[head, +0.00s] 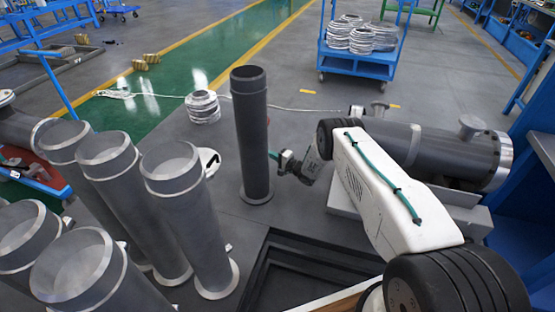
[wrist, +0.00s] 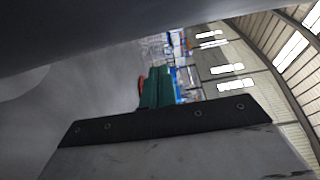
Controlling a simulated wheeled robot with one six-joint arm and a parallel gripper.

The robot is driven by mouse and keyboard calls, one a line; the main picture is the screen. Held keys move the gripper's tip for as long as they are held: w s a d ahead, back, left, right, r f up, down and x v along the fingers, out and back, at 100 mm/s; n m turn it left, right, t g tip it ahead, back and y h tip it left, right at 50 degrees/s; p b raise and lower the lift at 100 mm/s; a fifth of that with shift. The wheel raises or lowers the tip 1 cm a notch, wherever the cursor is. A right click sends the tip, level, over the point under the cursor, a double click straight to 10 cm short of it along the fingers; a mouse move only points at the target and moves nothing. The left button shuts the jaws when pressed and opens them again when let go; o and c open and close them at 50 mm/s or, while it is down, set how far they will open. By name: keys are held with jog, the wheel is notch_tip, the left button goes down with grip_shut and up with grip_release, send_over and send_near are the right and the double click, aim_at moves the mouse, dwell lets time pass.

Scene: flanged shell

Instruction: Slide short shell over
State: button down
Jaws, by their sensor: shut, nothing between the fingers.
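A dark, open-topped cylindrical shell (head: 252,140) stands upright on the floor at the middle of the head view. My gripper (head: 275,156) is at its right side, low on the wall, with the fingers shut and nothing between them. The fingertips are touching or very close to the wall; I cannot tell which. In the wrist view my green fingers (wrist: 157,88) point away from the camera, beside a smooth grey surface (wrist: 90,100) filling the left. Which shell is the short one is not clear from the frames.
Several grey flanged shells (head: 190,215) stand upright at the left. A large flanged shell (head: 445,155) lies horizontally at the right, partly behind my arm. A dark stepped frame (head: 300,270) is in front. Floor behind is mostly open.

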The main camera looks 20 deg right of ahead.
jog(key=s+a, duration=0.2)
jog(key=a, duration=0.1)
jog(key=shift+s+a, duration=0.1)
jog(key=shift+s, duration=0.1)
dwell(0.4)
